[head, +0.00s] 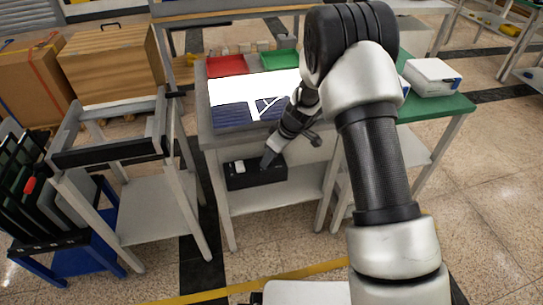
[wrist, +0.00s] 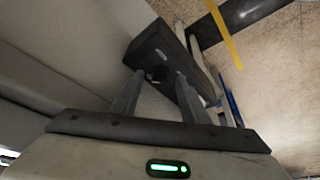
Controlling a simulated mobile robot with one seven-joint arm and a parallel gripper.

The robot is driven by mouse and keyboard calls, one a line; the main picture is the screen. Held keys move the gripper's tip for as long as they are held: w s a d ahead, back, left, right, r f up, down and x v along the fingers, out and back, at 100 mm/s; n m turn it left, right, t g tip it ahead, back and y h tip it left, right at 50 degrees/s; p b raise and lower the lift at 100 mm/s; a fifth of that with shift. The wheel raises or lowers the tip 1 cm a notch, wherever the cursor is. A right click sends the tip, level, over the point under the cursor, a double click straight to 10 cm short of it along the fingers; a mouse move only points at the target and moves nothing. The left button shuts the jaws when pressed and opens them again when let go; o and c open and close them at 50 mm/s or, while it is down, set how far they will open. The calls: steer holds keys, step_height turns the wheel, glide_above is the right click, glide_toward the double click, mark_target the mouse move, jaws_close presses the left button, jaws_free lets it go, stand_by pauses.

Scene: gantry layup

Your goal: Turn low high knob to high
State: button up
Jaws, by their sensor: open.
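A black box (head: 250,181) is mounted at the front of the middle workbench, below its top, with a small white patch on its upper left. My gripper (head: 266,162) reaches down to the right part of this box. In the wrist view the box (wrist: 152,48) lies beyond my gripper (wrist: 159,76), whose two fingers are spread apart. A small dark round shape, possibly the low high knob (wrist: 157,73), shows between the fingertips. I cannot tell whether the fingers touch it. Its setting and any low or high marks are not readable.
The workbench (head: 205,128) carries a red tray (head: 226,65), a green tray (head: 280,59) and a bright panel (head: 235,90). A grey frame stand (head: 110,155) is at left, with wooden crates (head: 112,62) behind. A white box (head: 432,77) sits on a green table at right.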

steer(key=c, duration=1)
steer(key=m, duration=0.1)
steer(key=m+t+h, duration=0.1)
steer(key=m, duration=0.1)
steer(key=shift+s+a+r+m, duration=0.1)
steer(key=shift+s+m, duration=0.05)
steer(key=shift+m, duration=0.15)
steer(key=m+p, duration=0.1)
steer(key=m+h+p, duration=0.1)
steer(key=m, duration=0.1)
steer(key=shift+a+r+m+t, duration=0.2)
steer(key=shift+m+t, duration=0.1)
steer(key=shift+t, duration=0.1)
steer(key=m+h+p, duration=0.2)
steer(key=m+p, duration=0.3)
steer(key=p, duration=0.1)
steer(key=shift+a+p, duration=0.1)
steer(key=shift+p, duration=0.2)
steer(key=m, duration=0.1)
steer(key=m+h+p, duration=0.1)
steer(key=m, duration=0.1)
steer(key=m+h+p, duration=0.1)
steer(key=m, duration=0.1)
steer(key=shift+a+f, duration=0.1)
steer(key=shift+f, duration=0.2)
